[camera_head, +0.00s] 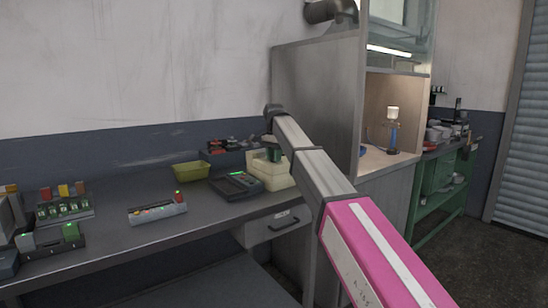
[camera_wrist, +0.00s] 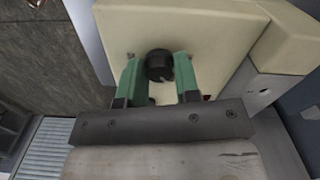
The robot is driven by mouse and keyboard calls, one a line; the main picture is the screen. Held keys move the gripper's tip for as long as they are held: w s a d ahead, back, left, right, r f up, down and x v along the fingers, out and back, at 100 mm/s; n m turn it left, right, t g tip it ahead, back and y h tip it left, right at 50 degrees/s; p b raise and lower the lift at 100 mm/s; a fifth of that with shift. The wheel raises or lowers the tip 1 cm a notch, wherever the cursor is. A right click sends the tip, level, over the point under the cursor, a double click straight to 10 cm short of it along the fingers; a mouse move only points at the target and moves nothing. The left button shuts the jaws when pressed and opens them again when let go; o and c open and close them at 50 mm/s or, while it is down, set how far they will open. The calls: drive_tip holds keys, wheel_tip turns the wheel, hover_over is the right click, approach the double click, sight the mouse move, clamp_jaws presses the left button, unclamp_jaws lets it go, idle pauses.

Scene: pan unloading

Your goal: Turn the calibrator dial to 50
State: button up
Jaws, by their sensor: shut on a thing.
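The calibrator (camera_head: 266,167) is a cream box at the back right of the bench, and its cream face (camera_wrist: 208,32) fills the upper middle of the wrist view. A round black dial (camera_wrist: 159,66) stands out from that face. My gripper (camera_wrist: 157,72) has green fingers, one on each side of the dial, and is shut on it. In the head view my gripper (camera_head: 274,154) is small and at the calibrator, and my arm hides part of it. I cannot read any scale or number on the dial.
A dark meter with a green display (camera_head: 237,184) sits left of the calibrator. A yellow-green bin (camera_head: 191,171) and a grey strip with small lights (camera_head: 157,213) are farther left. A tall grey cabinet wall (camera_head: 318,100) rises close on the right. A drawer (camera_head: 277,226) is below.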

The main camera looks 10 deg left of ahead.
drive_tip(key=n, duration=1)
drive_tip(key=shift+n, duration=0.3)
idle(0.4)
drive_tip(key=o, duration=0.9)
drive_tip(key=shift+r, duration=0.1)
